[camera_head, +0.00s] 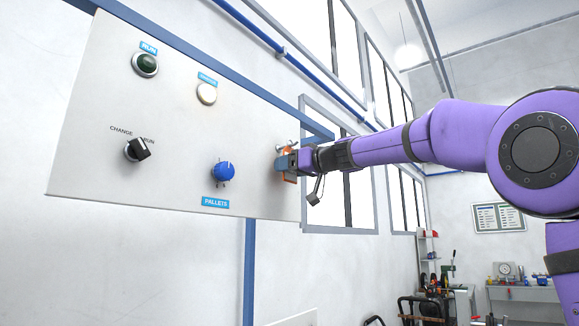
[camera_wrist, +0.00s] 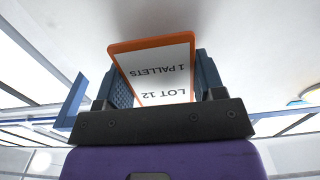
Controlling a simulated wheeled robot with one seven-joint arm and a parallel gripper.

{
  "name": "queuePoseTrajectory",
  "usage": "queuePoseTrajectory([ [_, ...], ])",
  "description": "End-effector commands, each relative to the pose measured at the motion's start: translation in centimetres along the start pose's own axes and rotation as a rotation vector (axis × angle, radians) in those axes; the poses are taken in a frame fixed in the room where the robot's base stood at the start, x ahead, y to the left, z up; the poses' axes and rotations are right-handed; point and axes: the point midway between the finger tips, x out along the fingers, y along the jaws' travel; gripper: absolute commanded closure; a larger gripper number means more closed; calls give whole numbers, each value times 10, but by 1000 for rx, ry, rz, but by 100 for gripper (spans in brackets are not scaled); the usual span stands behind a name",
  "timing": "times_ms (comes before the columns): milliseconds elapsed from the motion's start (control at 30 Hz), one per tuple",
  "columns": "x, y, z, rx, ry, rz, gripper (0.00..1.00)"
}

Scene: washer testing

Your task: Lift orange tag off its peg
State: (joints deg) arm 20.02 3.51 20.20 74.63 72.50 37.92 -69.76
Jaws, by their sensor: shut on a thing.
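The orange tag (camera_wrist: 152,43) has an orange frame around a white label reading "1 PALLETS" and "LOT 12", upside down in the wrist view. My gripper (camera_wrist: 160,78) has its two blue fingers at the tag's left and right edges and is shut on it. In the head view my gripper (camera_head: 287,162) is at the right end of the panel, with a little orange of the tag showing around it. A small silver peg (camera_head: 286,146) shows just above the gripper. I cannot tell whether the tag still hangs on it.
The white panel (camera_head: 90,200) carries a green RUN button (camera_head: 145,64), a white button (camera_head: 206,94), a black CHANGE/RUN selector (camera_head: 138,149) and a blue PALLETS knob (camera_head: 222,172). A blue rail runs above it. Windows are behind my arm; a workbench (camera_head: 525,293) stands far right.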

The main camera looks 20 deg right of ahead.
Motion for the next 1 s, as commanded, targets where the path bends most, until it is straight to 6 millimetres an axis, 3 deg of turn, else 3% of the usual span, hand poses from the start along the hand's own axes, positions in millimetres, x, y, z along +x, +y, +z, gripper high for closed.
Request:
queuePoseTrajectory([
  [433,-3,-2,-6,-4,8,2,56],
  [1000,-28,-2,-8,-5,9,3,59],
])
